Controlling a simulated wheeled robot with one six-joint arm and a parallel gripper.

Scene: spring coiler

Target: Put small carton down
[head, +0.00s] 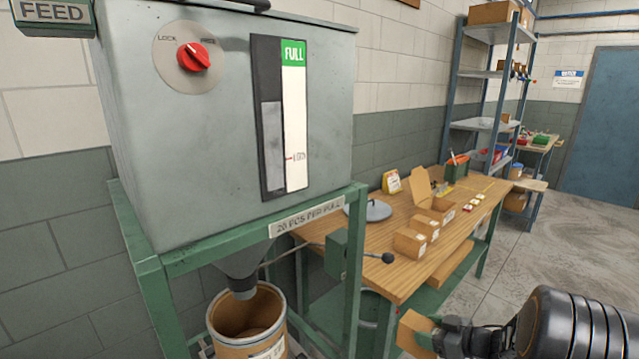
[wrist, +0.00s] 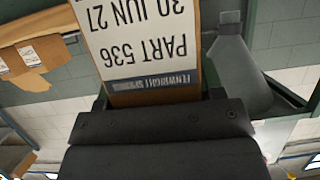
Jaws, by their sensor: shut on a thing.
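In the wrist view the small carton (wrist: 147,48) shows close up, with a white label reading PART 536, upside down. The dark gripper body (wrist: 165,125) covers its near end, so where the fingers touch is hidden.
A grey hopper (head: 235,110) on a green stand (head: 155,290) fills the left, with a cardboard drum (head: 250,322) below its spout. A wooden bench (head: 395,275) carries small cartons (head: 410,242), an open box (head: 433,205) and a round lid (head: 372,209). The floor at right is clear.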

